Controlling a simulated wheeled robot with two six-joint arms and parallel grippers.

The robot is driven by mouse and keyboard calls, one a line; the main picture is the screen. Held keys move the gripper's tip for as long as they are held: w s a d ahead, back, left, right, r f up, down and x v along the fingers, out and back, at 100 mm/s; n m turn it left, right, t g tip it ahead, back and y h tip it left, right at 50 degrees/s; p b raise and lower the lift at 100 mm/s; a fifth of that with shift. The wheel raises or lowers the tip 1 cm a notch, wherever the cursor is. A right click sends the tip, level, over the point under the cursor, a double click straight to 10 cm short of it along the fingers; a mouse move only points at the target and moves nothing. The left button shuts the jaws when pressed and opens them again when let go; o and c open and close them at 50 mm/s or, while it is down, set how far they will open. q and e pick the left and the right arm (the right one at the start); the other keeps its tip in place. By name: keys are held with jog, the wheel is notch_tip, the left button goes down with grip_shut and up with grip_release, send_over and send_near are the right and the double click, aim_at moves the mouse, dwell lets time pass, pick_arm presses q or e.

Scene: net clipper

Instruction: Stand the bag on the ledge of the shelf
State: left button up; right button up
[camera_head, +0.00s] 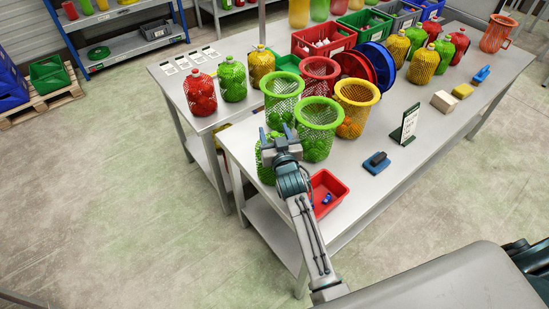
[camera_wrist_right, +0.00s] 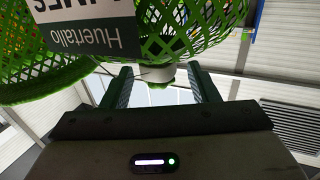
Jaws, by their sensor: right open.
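A green net bag (camera_head: 265,156) with green fruit stands at the near left end of the work table (camera_head: 390,148), partly hidden by my right gripper. My right gripper (camera_head: 277,134) is open at the top of this bag. In the right wrist view a green net (camera_wrist_right: 190,28) with a "Huertallo" label (camera_wrist_right: 90,25) is close, and a pale neck or clip (camera_wrist_right: 158,73) shows between the open fingers (camera_wrist_right: 163,88); contact is unclear. A red bag (camera_head: 200,94), a green bag (camera_head: 232,80) and a yellow bag (camera_head: 261,66) stand on a metal ledge at left. My left gripper is not in view.
Rimmed net baskets in green (camera_head: 319,115), yellow (camera_head: 357,93) and red (camera_head: 320,68) stand close behind the bag. A red tray (camera_head: 329,190) with small blue items lies at right, near a sign (camera_head: 406,124) and a blue tool (camera_head: 376,163). White cards (camera_head: 191,58) lie on the left ledge.

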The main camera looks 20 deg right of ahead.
jog(key=shift+r, duration=0.15)
grip_shut()
